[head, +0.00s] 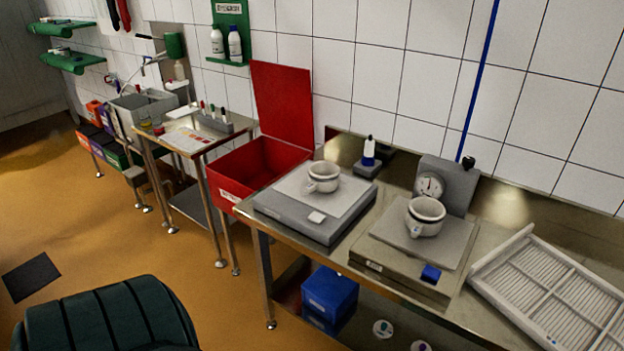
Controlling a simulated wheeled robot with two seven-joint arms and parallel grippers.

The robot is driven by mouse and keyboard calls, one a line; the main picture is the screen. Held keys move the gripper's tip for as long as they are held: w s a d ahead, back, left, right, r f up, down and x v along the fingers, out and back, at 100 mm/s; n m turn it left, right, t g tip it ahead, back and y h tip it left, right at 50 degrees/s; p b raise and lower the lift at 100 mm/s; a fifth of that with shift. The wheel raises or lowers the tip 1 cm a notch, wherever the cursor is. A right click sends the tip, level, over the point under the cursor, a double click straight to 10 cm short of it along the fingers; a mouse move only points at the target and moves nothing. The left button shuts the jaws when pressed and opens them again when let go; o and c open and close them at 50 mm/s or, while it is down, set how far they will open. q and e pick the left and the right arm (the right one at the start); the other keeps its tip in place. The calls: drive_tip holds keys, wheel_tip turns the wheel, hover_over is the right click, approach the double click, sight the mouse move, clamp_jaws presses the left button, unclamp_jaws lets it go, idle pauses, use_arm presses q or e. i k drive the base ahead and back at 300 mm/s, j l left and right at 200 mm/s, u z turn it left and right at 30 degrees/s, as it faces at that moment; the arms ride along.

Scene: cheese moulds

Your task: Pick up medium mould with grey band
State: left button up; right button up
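One vessel (323,177) is on the left scale (290,233). The other vessel (425,216) is on the right scale (385,269), in front of a dial gauge. I cannot tell whether either is a medium mould, and no grey band can be made out for sure. Neither of my grippers shows in the head view.
A white slatted tray (502,251) lies on the right of the bench (481,243). An open red box (236,167) stands at its left end. A dark green ribbed object (110,318) stands on the floor in front.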

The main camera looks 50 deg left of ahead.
sight(320, 181)
drive_tip(key=u, duration=1.45)
